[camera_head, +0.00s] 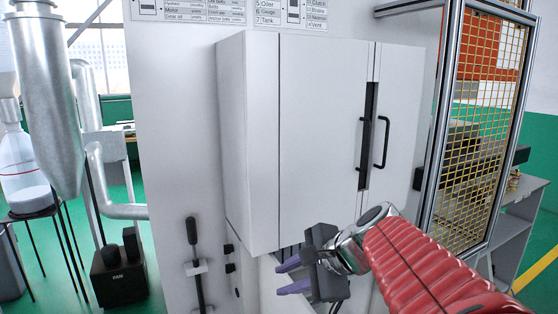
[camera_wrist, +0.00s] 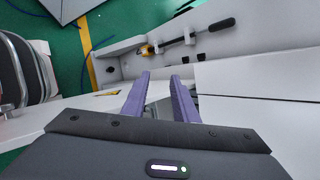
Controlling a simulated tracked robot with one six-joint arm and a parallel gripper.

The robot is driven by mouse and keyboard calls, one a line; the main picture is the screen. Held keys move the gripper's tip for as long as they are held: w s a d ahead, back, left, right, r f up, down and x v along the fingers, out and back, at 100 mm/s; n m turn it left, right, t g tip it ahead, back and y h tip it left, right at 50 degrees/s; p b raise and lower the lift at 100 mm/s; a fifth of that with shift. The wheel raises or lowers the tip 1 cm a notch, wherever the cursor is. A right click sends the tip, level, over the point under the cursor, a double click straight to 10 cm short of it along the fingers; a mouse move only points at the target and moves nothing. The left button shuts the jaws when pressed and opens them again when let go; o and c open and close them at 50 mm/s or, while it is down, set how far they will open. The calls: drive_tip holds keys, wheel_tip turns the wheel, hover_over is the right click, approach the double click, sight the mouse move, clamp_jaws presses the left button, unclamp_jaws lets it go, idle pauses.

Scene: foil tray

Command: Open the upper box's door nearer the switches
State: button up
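The upper box (camera_head: 262,130) is a white cabinet on a pale panel, with two doors that look shut. Its left door (camera_head: 318,130), on the side of the switches (camera_head: 229,257), has a black bar handle (camera_head: 363,150). The right door (camera_head: 402,100) has its own black handle (camera_head: 384,143), and a dark strip lies between the doors. My gripper (camera_head: 290,279) is below the box, its purple fingers pointing left, well under the handles. In the wrist view my gripper (camera_wrist: 160,88) has its fingers apart with nothing held between them.
A lever with a black grip (camera_head: 192,232) stands left of the switches; it also shows in the wrist view (camera_wrist: 222,25). A yellow mesh guard (camera_head: 490,130) stands on the right. Metal ducting (camera_head: 55,100) is at the left. Space before the doors looks clear.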

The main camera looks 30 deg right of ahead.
drive_tip(key=s+d+r+m+t+h, duration=0.2)
drive_tip(key=d+r+m+t+h, duration=0.1)
drive_tip(key=d+r+m, duration=0.6)
drive_tip(key=s+d+r+m+t+h, duration=0.2)
drive_tip(key=d+r+m+t+h, duration=0.2)
drive_tip(key=d+r+m, duration=0.5)
drive_tip(key=d+r+t, duration=0.2)
drive_tip(key=d+r, duration=0.2)
drive_tip(key=d, duration=0.4)
drive_tip(key=shift+d+r, duration=0.15)
drive_tip(key=shift+d, duration=0.05)
drive_tip(key=shift+w, duration=0.1)
drive_tip(key=w+d, duration=0.2)
drive_tip(key=w, duration=1.1)
drive_tip(key=shift+w+d, duration=0.25)
clamp_jaws()
